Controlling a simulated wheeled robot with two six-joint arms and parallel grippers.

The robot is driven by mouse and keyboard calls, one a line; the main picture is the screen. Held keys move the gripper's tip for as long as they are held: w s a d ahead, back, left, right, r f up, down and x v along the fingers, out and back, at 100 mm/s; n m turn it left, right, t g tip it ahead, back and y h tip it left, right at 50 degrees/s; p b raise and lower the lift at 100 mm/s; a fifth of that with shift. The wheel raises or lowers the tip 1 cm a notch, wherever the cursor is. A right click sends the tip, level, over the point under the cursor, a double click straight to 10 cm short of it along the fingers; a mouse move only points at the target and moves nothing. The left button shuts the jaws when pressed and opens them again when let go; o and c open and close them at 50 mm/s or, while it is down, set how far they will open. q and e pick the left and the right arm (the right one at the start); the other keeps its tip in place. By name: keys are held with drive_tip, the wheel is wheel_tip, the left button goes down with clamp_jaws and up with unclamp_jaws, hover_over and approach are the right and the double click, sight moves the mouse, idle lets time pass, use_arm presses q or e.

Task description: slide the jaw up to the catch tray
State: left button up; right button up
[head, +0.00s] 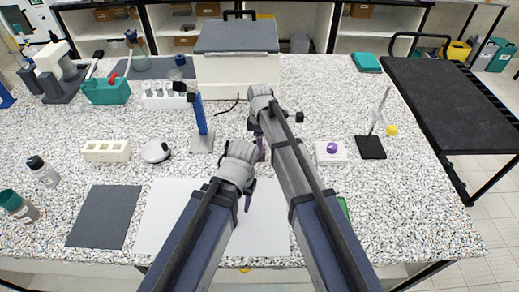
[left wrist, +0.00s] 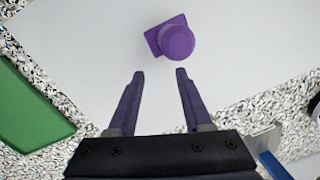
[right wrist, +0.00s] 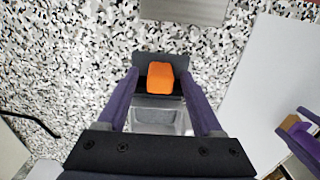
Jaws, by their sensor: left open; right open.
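In the right wrist view an orange block (right wrist: 160,78), which looks like the jaw, stands on a dark base (right wrist: 146,62). A clear tray (right wrist: 158,118), which looks like the catch tray, lies just below it in the picture. I cannot tell if they touch. My right gripper (right wrist: 160,74) is open, its fingers on either side of the orange block with visible gaps. My left gripper (left wrist: 159,74) is open and empty over a white sheet (left wrist: 95,45). A purple knob on a square base (left wrist: 178,41) is beyond its fingertips. In the head view my arms hide the jaw and tray.
A large grey-topped box (head: 237,70) stands at the back. A white block with a purple piece (head: 332,149) is right of my arms; a blue post (head: 201,118) is left.

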clamp_jaws()
idle(0.6)
idle(0.9)
